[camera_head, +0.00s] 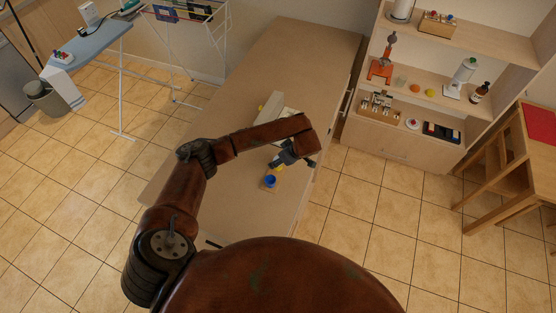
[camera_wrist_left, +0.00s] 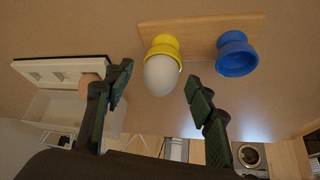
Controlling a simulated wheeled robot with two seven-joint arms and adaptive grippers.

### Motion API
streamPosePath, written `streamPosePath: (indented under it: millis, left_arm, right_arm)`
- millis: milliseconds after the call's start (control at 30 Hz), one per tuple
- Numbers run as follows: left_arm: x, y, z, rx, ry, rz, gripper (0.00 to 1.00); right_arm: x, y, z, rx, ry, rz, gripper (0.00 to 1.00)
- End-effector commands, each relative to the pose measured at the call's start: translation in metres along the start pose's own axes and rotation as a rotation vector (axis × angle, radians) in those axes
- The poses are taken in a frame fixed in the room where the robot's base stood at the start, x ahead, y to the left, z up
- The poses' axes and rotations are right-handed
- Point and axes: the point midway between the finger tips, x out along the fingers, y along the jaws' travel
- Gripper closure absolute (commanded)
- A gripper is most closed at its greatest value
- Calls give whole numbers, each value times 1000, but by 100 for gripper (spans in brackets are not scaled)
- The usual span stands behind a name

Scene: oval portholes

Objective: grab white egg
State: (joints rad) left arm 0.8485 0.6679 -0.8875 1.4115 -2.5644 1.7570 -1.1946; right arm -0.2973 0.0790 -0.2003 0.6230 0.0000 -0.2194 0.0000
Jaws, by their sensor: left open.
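The white egg (camera_wrist_left: 161,76) sits in a yellow egg cup (camera_wrist_left: 163,45) on a wooden board (camera_wrist_left: 200,33) in the left wrist view. A blue egg cup (camera_wrist_left: 236,54) stands beside it on the same board and also shows in the head view (camera_head: 270,181). My left gripper (camera_wrist_left: 158,85) is open, with one finger on each side of the egg and visible gaps to both. In the head view my left gripper (camera_head: 287,160) is over the table by the board and hides most of the egg. My right gripper is not in view.
An open egg carton (camera_wrist_left: 62,112) lies on the table (camera_head: 262,70), with a brownish egg (camera_wrist_left: 88,82) partly hidden by my finger. A shelf unit (camera_head: 400,145) with several objects stands to the right. The table's far part is bare.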

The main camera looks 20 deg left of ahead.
Motion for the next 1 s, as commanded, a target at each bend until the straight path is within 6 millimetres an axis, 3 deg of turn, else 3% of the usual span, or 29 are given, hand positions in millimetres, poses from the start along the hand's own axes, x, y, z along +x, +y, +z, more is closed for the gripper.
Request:
streamPosePath:
  millis: [167, 567, 1000]
  left_arm:
    - [0, 0, 0, 0, 0, 0, 50]
    - [0, 0, 0, 0, 0, 0, 77]
    - [-5, 1, -3, -1, 2, 2, 78]
  right_arm:
    - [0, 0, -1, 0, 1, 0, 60]
    - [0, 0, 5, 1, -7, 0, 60]
    - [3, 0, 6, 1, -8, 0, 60]
